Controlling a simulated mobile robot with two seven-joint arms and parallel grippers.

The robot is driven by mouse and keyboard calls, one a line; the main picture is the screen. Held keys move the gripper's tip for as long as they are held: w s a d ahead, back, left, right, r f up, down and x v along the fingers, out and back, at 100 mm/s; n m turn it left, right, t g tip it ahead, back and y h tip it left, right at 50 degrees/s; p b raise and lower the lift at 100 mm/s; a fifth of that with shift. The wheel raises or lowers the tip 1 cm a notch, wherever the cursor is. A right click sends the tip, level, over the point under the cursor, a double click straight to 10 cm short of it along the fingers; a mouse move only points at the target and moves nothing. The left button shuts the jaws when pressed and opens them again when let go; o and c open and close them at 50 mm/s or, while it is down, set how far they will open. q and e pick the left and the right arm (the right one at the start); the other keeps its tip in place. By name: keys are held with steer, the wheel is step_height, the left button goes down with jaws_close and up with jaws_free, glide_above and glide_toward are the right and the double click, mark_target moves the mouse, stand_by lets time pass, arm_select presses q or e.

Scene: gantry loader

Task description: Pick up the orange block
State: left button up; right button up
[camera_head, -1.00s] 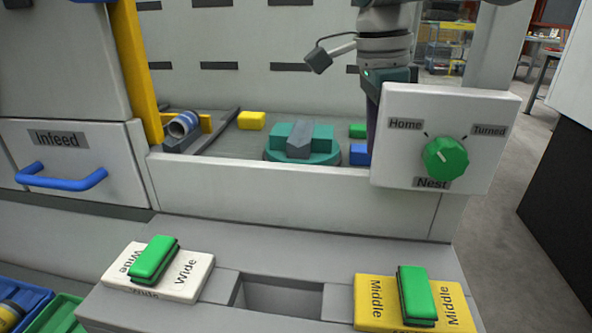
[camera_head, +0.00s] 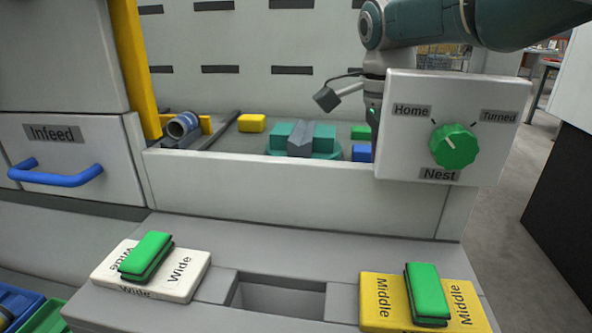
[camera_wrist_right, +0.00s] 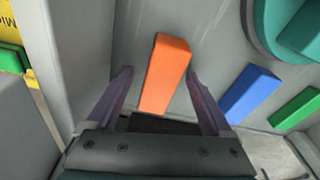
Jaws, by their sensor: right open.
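The orange block (camera_wrist_right: 166,75) shows in the right wrist view, lying on the grey floor of the trough. My right gripper (camera_wrist_right: 160,76) is open, with one purple finger on each side of the block in the picture. A gap shows between the block and each finger. I cannot tell whether the fingertips reach down to its height. In the head view the orange block and my right gripper are hidden behind the white knob panel (camera_head: 440,125). My left gripper is not in view.
A blue block (camera_wrist_right: 250,93) and a green block (camera_wrist_right: 296,108) lie right of the orange one. The round teal nest (camera_head: 303,142) stands beyond them. Trough walls and the knob panel are close.

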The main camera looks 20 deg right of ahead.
steer(key=shift+f, duration=0.15)
jaws_close()
stand_by(0.8)
